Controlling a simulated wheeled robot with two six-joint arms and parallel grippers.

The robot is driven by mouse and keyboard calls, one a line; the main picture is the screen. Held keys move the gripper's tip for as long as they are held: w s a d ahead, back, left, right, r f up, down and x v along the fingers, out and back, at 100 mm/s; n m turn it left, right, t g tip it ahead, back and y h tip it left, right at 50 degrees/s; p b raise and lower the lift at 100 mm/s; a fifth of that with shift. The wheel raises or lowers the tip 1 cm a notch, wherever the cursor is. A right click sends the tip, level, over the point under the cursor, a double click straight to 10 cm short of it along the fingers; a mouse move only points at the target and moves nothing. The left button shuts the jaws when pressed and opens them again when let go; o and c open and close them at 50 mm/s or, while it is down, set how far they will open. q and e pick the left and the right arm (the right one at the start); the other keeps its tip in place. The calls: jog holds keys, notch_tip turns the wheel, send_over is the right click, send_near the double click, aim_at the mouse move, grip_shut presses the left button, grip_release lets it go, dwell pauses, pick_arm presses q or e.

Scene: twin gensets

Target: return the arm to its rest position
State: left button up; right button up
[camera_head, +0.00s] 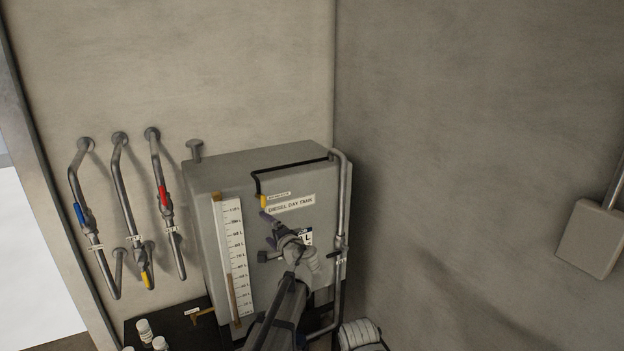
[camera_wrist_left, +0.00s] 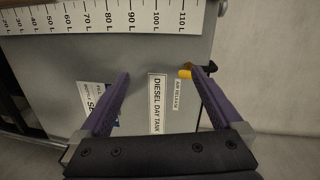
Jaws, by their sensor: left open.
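My left arm comes up from the bottom in the head view. Its gripper (camera_head: 266,235) is open in front of the grey diesel day tank (camera_head: 225,172). In the left wrist view the two purple fingers of the left gripper (camera_wrist_left: 161,80) are spread apart with nothing between them. Beyond them lies the tank front (camera_wrist_left: 120,55) with its "DIESEL DAY TANK" label (camera_wrist_left: 157,104). A small yellow handle (camera_wrist_left: 185,74) is near the right finger, seemingly apart from it; it also shows in the head view (camera_head: 263,201). My right gripper is not in view.
A scaled level gauge (camera_head: 236,258) runs down the tank's left side, and a grey pipe (camera_head: 342,200) down its right. Wall pipes with blue (camera_head: 79,213), yellow (camera_head: 145,279) and red (camera_head: 163,196) valve handles stand left. A box (camera_head: 591,239) hangs on the right wall.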

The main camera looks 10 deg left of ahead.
pick_arm(q)
jog(key=s+d+f+n+g+h+b, duration=0.1)
jog(key=s+d+f+g+h, duration=0.2)
jog(key=s+f, duration=0.5)
jog(key=s+d+f+n+g+h+b, duration=0.2)
jog(key=s+d+f+g, duration=0.3)
jog(key=s, duration=1.2)
jog(key=s+d+f+n+g+h+b, duration=0.2)
jog(key=s+d+f+g+h, duration=0.2)
jog(key=s+d+f, duration=0.4)
jog(key=s+f, duration=0.3)
jog(key=s, duration=0.2)
jog(key=shift+s+d+f+g, duration=0.15)
jog(key=shift+s+g, duration=0.1)
jog(key=shift+g, duration=0.15)
pick_arm(e)
notch_tip(320, 180, down, 6)
jog(key=shift+r, duration=0.1)
pick_arm(q)
jog(key=shift+w, duration=0.1)
